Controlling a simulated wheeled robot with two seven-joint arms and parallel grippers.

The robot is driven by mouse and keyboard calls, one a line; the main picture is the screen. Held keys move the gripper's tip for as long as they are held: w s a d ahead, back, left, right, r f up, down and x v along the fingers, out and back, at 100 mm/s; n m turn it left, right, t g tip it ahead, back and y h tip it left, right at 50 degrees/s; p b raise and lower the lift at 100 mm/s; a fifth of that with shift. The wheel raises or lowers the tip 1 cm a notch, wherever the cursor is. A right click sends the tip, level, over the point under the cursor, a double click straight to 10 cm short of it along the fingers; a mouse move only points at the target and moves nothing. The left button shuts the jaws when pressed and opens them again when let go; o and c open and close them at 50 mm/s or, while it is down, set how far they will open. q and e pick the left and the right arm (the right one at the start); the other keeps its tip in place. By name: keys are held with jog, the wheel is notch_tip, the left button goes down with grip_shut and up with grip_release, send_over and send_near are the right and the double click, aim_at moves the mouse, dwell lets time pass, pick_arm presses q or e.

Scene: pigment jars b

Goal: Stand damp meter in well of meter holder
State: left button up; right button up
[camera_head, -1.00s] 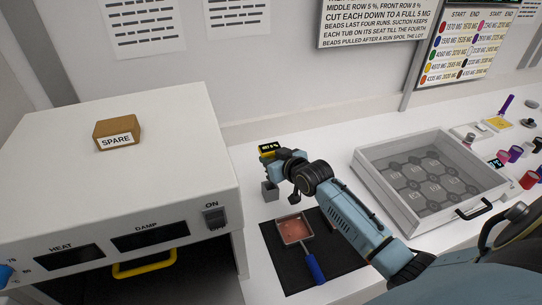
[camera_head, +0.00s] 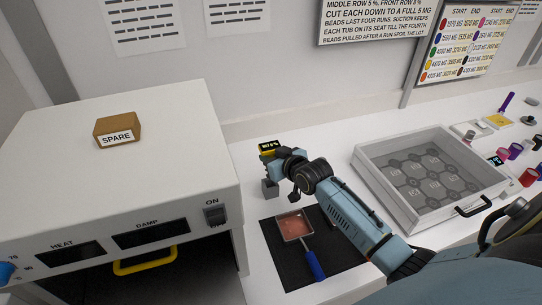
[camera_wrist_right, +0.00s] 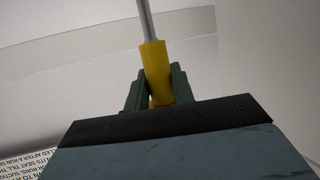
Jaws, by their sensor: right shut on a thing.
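The damp meter (camera_head: 268,147) has a yellow body with a small dark display and is held above the back of the table. In the right wrist view its yellow grip (camera_wrist_right: 155,62) stands between the two fingers, with a thin grey rod running on from it. My right gripper (camera_head: 276,162) is shut on the meter. A small grey block (camera_head: 270,191), which looks like the meter holder, stands on the table just below the gripper. Its well cannot be made out. The meter appears above the block; whether they touch is hidden. My left gripper is not in view.
A white oven (camera_head: 110,185) with a yellow handle fills the left, with a SPARE block (camera_head: 117,130) on top. A dark mat (camera_head: 283,268) bears a blue-handled scoop (camera_head: 314,264). A clear-walled tray (camera_head: 400,205) stands to the right, with several small jars beyond it.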

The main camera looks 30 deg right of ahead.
jog(key=shift+p, duration=0.5)
dwell(1.0)
jog(key=shift+f+b, duration=2.2)
jog(key=shift+f, duration=1.1)
jog(key=o, duration=1.1)
jog(key=v, duration=1.3)
jog(key=shift+s+r+p, duration=0.1)
jog(key=shift+p, duration=0.2)
jog(key=shift+s, duration=0.1)
